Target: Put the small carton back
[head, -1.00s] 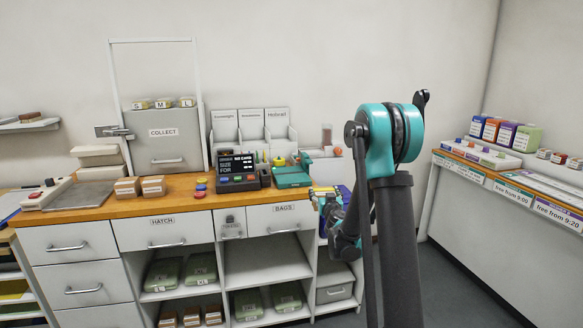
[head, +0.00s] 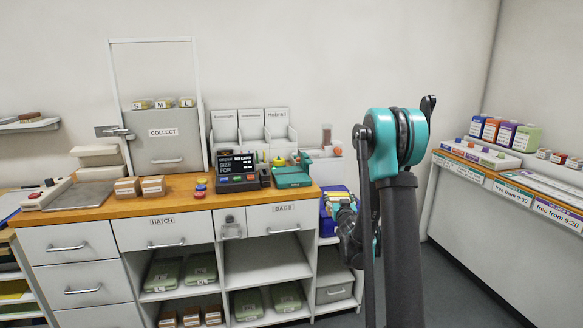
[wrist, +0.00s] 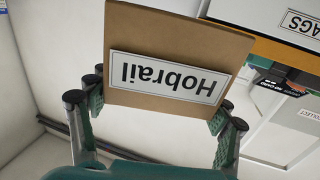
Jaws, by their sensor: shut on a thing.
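A small brown carton with a white label reading "Hobrail" (wrist: 128,52) fills the upper middle of the wrist view, its lettering upside down. My gripper (wrist: 155,110) is shut on it, with a finger on each side. In the head view my gripper (head: 347,222) is low, right of the counter, partly behind my own arm; I cannot make out the carton there. A white rack with three labelled slots (head: 250,133) stands at the back of the counter; its right panel (head: 277,116) appears to read "Hobrail".
A dark till display (head: 237,172) and a green box (head: 292,178) stand in front of the rack. A blue crate (head: 328,226) sits beside the counter near my gripper. The wooden counter top (head: 100,211) has bare room along its front. A white side counter (head: 490,215) stands right.

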